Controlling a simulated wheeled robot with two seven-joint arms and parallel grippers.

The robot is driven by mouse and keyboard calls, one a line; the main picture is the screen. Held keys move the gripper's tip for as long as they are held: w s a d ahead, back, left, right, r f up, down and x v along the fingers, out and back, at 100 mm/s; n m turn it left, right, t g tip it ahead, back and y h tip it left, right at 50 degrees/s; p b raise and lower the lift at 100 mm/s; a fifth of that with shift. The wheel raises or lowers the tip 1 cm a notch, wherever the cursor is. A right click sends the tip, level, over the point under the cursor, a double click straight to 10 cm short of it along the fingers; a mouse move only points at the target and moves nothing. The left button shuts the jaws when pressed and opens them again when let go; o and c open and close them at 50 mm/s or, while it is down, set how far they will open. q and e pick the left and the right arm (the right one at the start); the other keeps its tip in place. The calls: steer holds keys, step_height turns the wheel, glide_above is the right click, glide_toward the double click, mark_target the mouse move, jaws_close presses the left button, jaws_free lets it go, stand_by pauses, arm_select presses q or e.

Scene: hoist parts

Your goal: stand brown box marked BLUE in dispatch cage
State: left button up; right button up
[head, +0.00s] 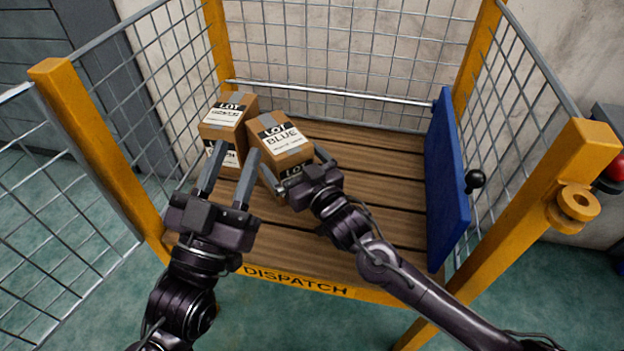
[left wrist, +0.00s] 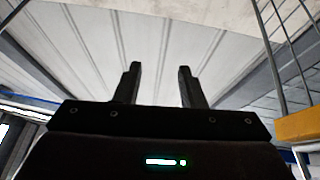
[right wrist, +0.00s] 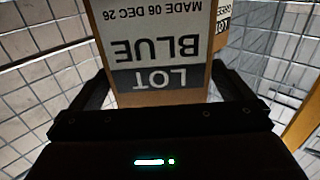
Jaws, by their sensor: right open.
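The brown box marked BLUE (head: 280,142) stands on the wooden floor of the dispatch cage (head: 300,283), toward the back left. Its BLUE label also shows upside down in the right wrist view (right wrist: 158,50). My right gripper (head: 300,172) is open, with its fingers on either side of this box; contact cannot be told. My left gripper (head: 229,168) is open and empty, in front of the boxes at the cage's left; its fingers show apart in the left wrist view (left wrist: 158,85). Part of the BLUE box's lower side is hidden behind my grippers.
Another brown LOT box (head: 226,117) stands close to the left of the BLUE box; its colour word is unreadable. A blue panel (head: 446,180) with a black knob stands at the cage's right. Yellow posts (head: 100,155) and mesh walls bound the cage. The right floor boards are clear.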

arm_select(q)
step_height(320, 180, down, 13)
steer(key=d+g+y+p, duration=0.1)
steer(key=g+y, duration=0.1)
steer(key=g, duration=0.4)
steer(key=shift+w+r+y, duration=0.15)
steer(key=shift+w+y, duration=0.1)
steer(key=shift+y, duration=0.05)
arm_select(e)
steer(key=v, duration=0.8)
steer(key=shift+s, duration=0.15)
